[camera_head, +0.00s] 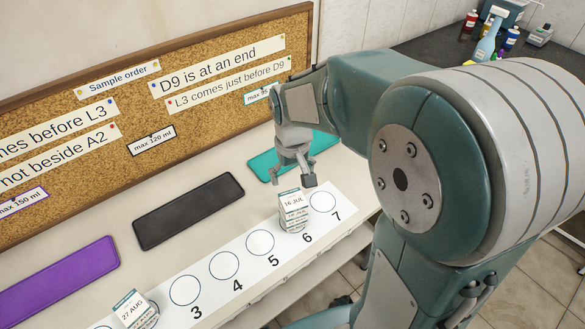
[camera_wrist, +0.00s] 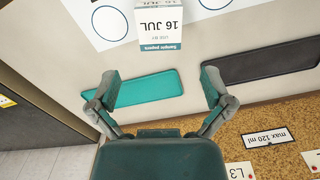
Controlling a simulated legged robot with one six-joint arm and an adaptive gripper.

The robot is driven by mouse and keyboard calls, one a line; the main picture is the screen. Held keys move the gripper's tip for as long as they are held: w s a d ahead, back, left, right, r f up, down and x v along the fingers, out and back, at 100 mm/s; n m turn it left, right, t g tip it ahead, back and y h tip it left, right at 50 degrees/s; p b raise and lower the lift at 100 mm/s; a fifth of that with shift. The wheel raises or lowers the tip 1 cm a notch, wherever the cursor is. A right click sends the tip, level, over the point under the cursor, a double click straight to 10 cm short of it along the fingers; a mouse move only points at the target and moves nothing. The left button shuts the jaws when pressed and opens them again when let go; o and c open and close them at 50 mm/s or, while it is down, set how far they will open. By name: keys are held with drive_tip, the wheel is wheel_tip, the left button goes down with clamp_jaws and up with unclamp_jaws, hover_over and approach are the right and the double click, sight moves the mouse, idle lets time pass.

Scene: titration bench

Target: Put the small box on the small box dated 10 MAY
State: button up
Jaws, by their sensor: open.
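A small white and teal box dated 16 JUL (camera_head: 294,203) stands by number 6 on the numbered white strip (camera_head: 213,288). It also shows at the top of the wrist view (camera_wrist: 160,20). Lines of print show below its top label; I cannot tell whether it is one box or a stack. Another small box, dated 27 AUG (camera_head: 134,309), is at the lower left of the head view. No 10 MAY date is readable. My gripper (camera_head: 297,167) is open and empty above the bench, behind the 16 JUL box. Its spread fingers show in the wrist view (camera_wrist: 161,87).
A teal mat (camera_head: 266,168), a black mat (camera_head: 187,211) and a purple mat (camera_head: 62,280) lie along the corkboard (camera_head: 220,118) with its notes. Circles 3, 4, 5 and 7 are empty. Bottles (camera_head: 487,40) stand on a dark counter at the back right.

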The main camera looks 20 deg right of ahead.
drive_tip(key=s+r+t, duration=0.5)
drive_tip(key=s+r, duration=0.6)
drive_tip(key=s, duration=0.3)
drive_tip(key=shift+m+t, duration=0.3)
drive_tip(key=shift+r, duration=0.1)
